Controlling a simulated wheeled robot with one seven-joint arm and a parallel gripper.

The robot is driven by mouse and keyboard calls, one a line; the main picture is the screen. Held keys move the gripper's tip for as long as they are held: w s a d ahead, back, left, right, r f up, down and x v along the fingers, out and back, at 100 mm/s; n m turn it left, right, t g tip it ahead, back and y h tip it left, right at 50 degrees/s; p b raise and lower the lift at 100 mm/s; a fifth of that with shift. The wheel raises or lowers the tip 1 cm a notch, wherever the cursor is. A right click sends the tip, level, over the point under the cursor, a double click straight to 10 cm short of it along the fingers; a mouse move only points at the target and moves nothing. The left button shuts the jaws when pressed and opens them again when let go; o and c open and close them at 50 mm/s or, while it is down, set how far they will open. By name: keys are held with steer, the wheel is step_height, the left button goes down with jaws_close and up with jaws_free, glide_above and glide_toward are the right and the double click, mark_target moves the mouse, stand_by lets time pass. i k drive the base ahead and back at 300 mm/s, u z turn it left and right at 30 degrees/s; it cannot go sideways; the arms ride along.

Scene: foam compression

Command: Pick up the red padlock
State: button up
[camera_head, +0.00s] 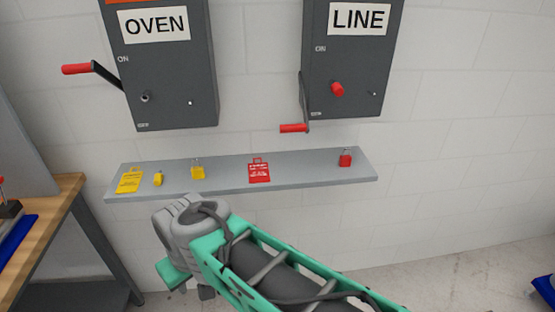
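The red padlock (345,160) is small and stands upright on the right part of a grey wall shelf (310,173). My arm reaches in from the bottom, and its grey wrist (195,225) is in front of and below the shelf, left of the red padlock and apart from it. The fingers of my gripper are mostly hidden behind and below the wrist, so its opening does not show.
The shelf also holds a red tag (259,170), two yellow padlocks (197,172) (158,179) and a yellow tag (130,180). The OVEN box (170,80) and LINE box (350,70), with red-handled levers, hang above. A wooden workbench (50,225) stands left.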

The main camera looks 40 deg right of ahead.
mark_target(345, 161)
steer(key=u, duration=0.45)
steer(key=k, duration=0.45)
steer(key=z, duration=1.15)
steer(key=i, duration=0.5)
